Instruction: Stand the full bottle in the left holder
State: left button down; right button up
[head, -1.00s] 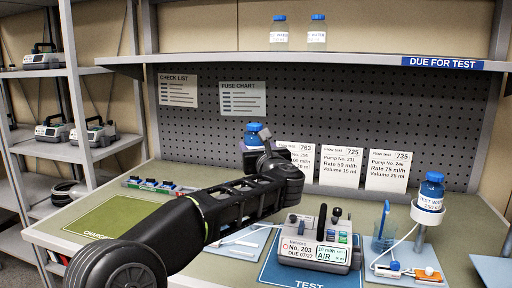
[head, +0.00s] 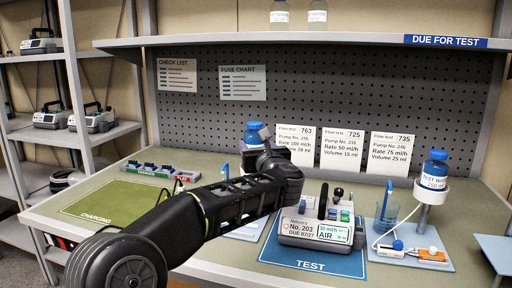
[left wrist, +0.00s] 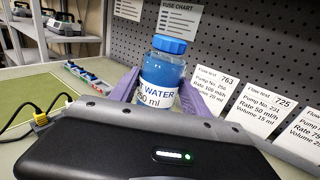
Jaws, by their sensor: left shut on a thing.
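The full bottle (left wrist: 161,75) has a blue cap, blue liquid and a white water label. It stands upright between the purple fingers of my left gripper (left wrist: 158,90) in the left wrist view. In the head view the blue top of this bottle (head: 253,132) shows just behind the dark end of my left arm, in front of the pegboard. My left gripper is shut on it. The left holder is not visible; my arm covers much of that area. My right gripper is not in view.
Another blue-capped bottle (head: 434,170) stands in the right holder (head: 432,190), beside a beaker (head: 386,226). Pump No. 203 (head: 316,228) sits on the blue TEST mat (head: 311,265). Flow-test cards (head: 344,148) stand at the back. A green CHARGING mat (head: 105,205) lies clear at left.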

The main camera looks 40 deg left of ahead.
aim_at(256, 131)
pick_arm(q)
jog(key=shift+s+d+r+b, duration=0.1)
jog(key=shift+d+b, duration=0.05)
jog(key=shift+b, duration=0.5)
dwell(1.1)
jog(key=shift+f+b, duration=0.25)
jog(key=shift+b, duration=0.05)
jog(key=shift+f+b, duration=0.3)
jog(key=shift+b, duration=0.05)
jog(key=shift+f+b, duration=1.1)
jog(key=shift+b, duration=0.25)
dwell(0.3)
dwell(0.4)
grip_release()
dwell(0.5)
jog(key=shift+r, duration=0.1)
jog(key=shift+r+p, duration=2.3)
jog(key=shift+r, duration=1.1)
